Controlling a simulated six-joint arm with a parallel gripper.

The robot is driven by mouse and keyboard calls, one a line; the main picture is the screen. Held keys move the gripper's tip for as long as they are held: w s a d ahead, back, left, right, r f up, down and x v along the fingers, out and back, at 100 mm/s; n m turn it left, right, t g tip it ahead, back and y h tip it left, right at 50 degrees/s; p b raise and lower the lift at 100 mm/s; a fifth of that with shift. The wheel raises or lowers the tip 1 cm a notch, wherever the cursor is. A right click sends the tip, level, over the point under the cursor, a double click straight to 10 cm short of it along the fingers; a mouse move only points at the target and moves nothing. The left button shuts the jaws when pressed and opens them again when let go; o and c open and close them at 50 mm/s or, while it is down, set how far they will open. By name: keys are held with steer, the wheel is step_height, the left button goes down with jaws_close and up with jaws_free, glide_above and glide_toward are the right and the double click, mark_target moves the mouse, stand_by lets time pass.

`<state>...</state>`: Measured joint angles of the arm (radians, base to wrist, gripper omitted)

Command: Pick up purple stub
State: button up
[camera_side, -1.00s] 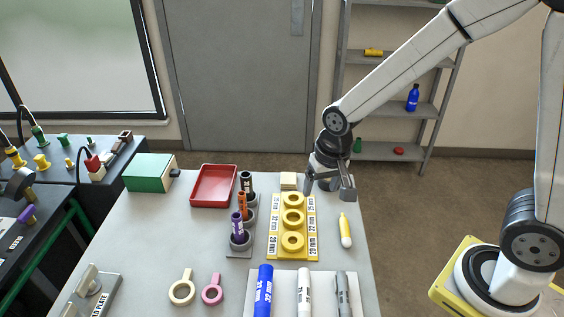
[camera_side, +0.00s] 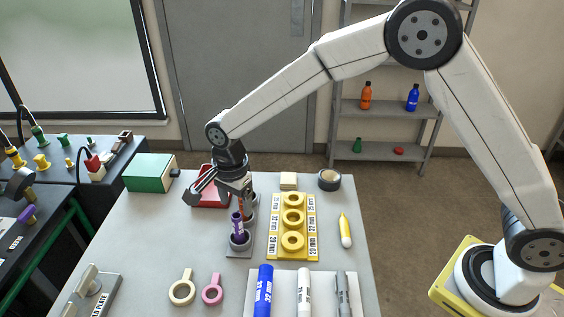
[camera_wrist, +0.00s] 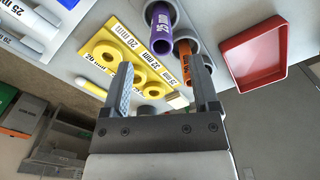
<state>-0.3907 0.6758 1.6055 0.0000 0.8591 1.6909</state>
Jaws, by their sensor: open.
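The purple stub (camera_side: 237,224) stands upright in the front cup of a grey holder (camera_side: 238,252) on the table. In the wrist view the purple stub (camera_wrist: 161,32), marked 25 mm, lies beyond my fingertips. My gripper (camera_side: 219,197) is open and empty, above and behind the purple stub, over the rear of the holder. In the wrist view my gripper (camera_wrist: 162,64) has its fingers apart with nothing between them. The orange stub (camera_wrist: 184,62), marked 32 mm, stands just behind the purple one. My gripper partly hides the rear of the holder.
A red tray (camera_side: 212,200) sits behind my gripper, with a green box (camera_side: 149,172) to its left. A yellow rack with rings (camera_side: 292,240) stands right of the holder. A black tape roll (camera_side: 329,180) lies at the back right. Markers lie in front.

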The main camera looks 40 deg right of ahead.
mark_target(238, 226)
steer(key=shift+a+f, duration=0.1)
steer(key=shift+f, duration=3.85)
jaws_close()
